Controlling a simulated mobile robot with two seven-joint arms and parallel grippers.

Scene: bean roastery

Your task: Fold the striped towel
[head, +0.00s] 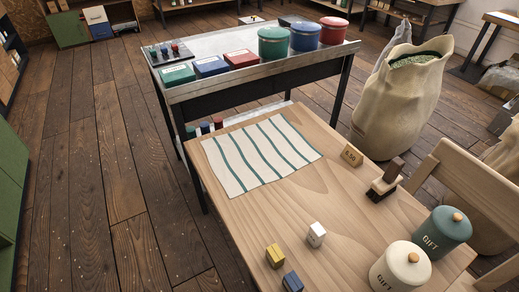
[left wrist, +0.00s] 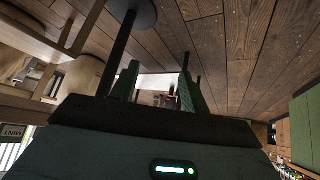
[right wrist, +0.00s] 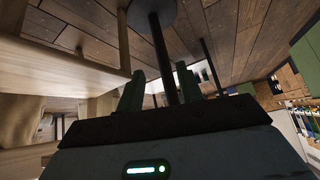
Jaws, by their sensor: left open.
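The striped towel (head: 260,150), off-white with dark green stripes, lies flat and spread out on the far left part of the wooden table (head: 330,205). Neither gripper shows in the head view. My left gripper (left wrist: 157,88) shows in the left wrist view with its two green fingers apart and nothing between them. My right gripper (right wrist: 160,88) shows in the right wrist view, fingers also apart and empty; a dark post stands behind them. No towel shows in either wrist view.
A metal-topped bench (head: 215,85) stands behind, a sack (head: 400,100) at right.

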